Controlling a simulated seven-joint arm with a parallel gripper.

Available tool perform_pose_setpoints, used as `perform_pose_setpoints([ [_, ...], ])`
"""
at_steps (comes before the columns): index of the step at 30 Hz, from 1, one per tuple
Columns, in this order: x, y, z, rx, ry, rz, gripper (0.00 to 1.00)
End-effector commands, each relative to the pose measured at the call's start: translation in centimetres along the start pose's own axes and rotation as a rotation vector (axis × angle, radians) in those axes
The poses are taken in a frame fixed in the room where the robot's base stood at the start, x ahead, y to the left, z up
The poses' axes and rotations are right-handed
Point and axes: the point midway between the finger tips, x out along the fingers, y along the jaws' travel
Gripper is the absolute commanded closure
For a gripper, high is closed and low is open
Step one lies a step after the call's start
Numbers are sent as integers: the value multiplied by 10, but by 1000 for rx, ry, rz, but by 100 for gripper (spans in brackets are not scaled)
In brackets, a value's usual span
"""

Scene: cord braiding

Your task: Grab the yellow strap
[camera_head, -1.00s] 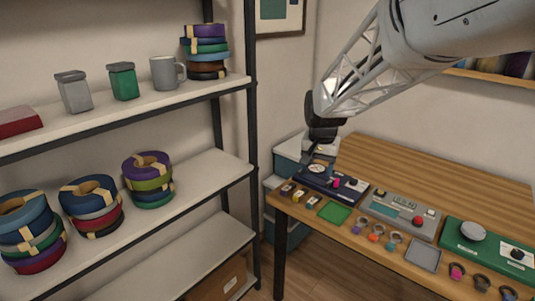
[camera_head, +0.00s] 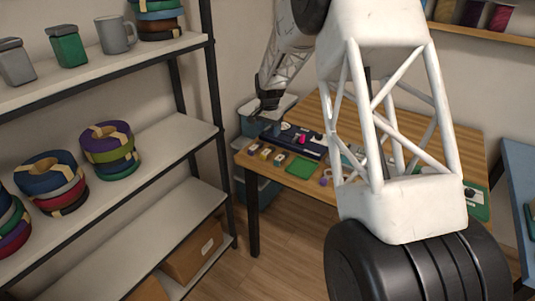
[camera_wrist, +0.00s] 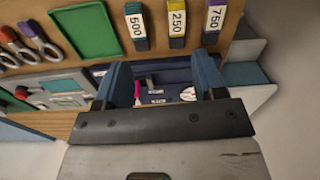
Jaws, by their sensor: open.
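Three small tagged strips lie in a row at the table's front left edge. In the wrist view the middle one, with a yellow end and marked 250 (camera_wrist: 177,18), is the only yellow one; it also shows small in the head view (camera_head: 266,152). I cannot tell if it is a strap. My gripper (camera_wrist: 162,78) is open and empty, its two blue fingers apart over a dark blue device (camera_wrist: 170,72). The strips lie beyond its fingertips in the wrist view. In the head view my gripper (camera_head: 268,108) is at the table's back left, with its fingertips unclear.
Beside the yellow strip lie a green-ended one marked 500 (camera_wrist: 137,27) and a purple-ended one marked 750 (camera_wrist: 213,18). A green tray (camera_head: 301,167) lies nearby. Shelves (camera_head: 140,150) on the left hold coils with tan bands. My arm hides much of the table.

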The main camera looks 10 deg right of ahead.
Motion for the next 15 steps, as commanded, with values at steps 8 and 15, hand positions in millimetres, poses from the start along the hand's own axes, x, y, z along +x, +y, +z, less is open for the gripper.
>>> perform_pose_setpoints([
  [8,48,-22,-30,59,-15,12,36],
  [15,57,-26,-35,72,-17,14,36],
])
